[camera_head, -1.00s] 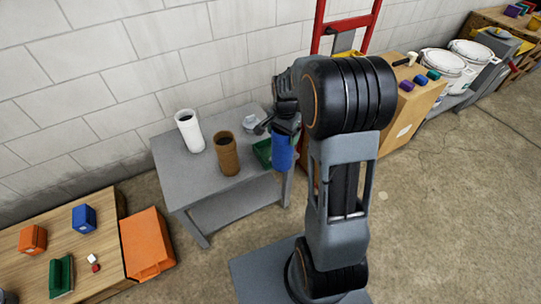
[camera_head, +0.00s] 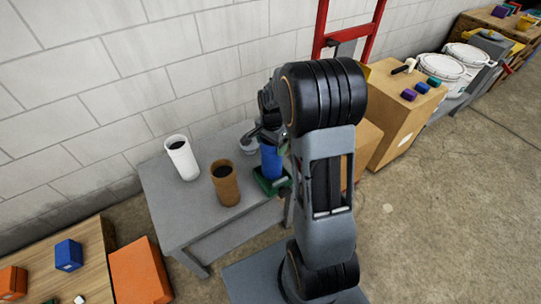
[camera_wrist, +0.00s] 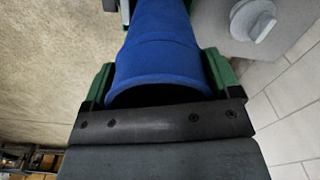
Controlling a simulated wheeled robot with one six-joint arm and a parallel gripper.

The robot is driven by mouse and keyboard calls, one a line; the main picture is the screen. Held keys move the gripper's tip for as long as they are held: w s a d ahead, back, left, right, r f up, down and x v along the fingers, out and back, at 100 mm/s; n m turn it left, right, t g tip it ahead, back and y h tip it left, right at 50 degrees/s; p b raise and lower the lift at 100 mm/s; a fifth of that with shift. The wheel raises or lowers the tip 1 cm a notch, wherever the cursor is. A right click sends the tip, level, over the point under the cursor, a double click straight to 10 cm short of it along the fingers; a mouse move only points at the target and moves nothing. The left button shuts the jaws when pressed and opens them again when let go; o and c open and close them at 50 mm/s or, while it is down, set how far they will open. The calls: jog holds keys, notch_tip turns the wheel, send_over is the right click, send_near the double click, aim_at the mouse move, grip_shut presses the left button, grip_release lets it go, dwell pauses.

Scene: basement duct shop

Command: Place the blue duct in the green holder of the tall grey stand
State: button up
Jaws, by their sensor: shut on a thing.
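The blue duct (camera_head: 271,161) is upright in my gripper (camera_head: 272,138) at the right end of the grey stand (camera_head: 185,215). The green holder (camera_head: 270,186) sits at that end, directly below the duct. The duct's lower end overlaps the holder in the head view; I cannot tell whether it is inside it or just above. In the wrist view the blue duct (camera_wrist: 158,45) lies between the two green-faced fingers of my gripper (camera_wrist: 160,80), which is shut on it. My arm hides part of the stand's right side.
A white duct (camera_head: 182,158) and a brown duct (camera_head: 225,184) stand on the grey top, left of the holder. A small grey fitting (camera_head: 249,140) is behind it. A red frame (camera_head: 345,25) and cardboard boxes (camera_head: 400,110) stand right. A wooden table (camera_head: 90,255) is front left.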

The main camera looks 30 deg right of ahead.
jog(key=shift+d+f+b, duration=0.1)
jog(key=shift+f+b, duration=0.2)
jog(key=shift+f, duration=2.05)
jog(key=shift+f, duration=0.15)
jog(key=o, duration=1.3)
jog(key=shift+c, duration=0.2)
